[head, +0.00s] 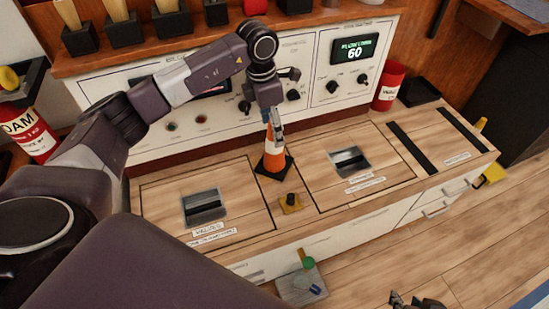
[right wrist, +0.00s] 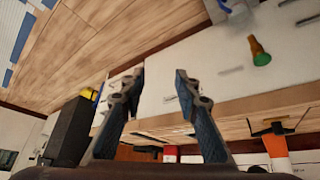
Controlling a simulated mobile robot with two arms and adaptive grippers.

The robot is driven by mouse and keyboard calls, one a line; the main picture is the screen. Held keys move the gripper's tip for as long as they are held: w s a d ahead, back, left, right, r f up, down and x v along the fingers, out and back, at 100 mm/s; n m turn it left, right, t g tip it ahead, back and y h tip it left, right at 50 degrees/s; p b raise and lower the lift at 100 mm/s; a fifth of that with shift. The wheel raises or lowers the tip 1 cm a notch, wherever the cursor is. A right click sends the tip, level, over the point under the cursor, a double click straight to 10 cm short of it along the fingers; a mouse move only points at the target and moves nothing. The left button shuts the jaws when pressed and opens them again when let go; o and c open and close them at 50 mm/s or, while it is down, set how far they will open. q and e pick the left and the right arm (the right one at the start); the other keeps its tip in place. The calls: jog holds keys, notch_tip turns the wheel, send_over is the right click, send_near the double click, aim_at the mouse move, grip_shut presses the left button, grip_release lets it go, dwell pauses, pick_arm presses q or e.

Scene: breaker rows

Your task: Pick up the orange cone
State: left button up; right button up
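The orange cone (head: 272,155) with a white band and dark square base stands upright on the wooden counter, between two framed panels. It also shows upside down at the right of the right wrist view (right wrist: 277,146). My left arm reaches in from the left, and its gripper (head: 274,119) is at the cone's tip. The arm hides much of it, so I cannot tell whether it is closed on the cone. My right gripper (head: 417,301) is at the bottom edge of the head view, away from the cone. In the right wrist view its fingers (right wrist: 158,85) are apart and empty.
A control panel (head: 295,75) with knobs and a green display stands behind the counter. Red cans stand at left (head: 30,128) and right (head: 388,88). A small yellow block with a dark knob (head: 291,203) sits before the cone.

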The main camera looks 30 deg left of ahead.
aim_at(274, 164)
pick_arm(q)
jog(key=f+b, duration=0.1)
jog(key=f, duration=0.1)
jog(key=w+f, duration=0.1)
jog(key=f, duration=0.2)
jog(key=f+b, duration=0.1)
jog(key=f, duration=0.2)
jog(key=shift+w+d+f+b, duration=0.2)
jog(key=shift+d+f+b, duration=0.05)
jog(key=shift+b, duration=0.1)
jog(key=shift+f, duration=0.1)
pick_arm(e)
jog(key=w+a+r+t+y, duration=0.1)
jog(key=w+r+t, duration=0.2)
jog(key=w+r, duration=0.1)
jog(key=w+a+r+t, duration=0.2)
jog(key=w+r+t, duration=0.1)
jog(key=w+r, duration=0.2)
notch_tip(274, 164, up, 2)
jog(key=shift+w+a+r+y, duration=0.1)
jog(key=shift+w+a+y, duration=0.15)
jog(key=shift+y, duration=0.15)
jog(key=shift+s, duration=0.1)
pick_arm(q)
jog(key=c, duration=1.5)
jog(key=shift+c, duration=0.8)
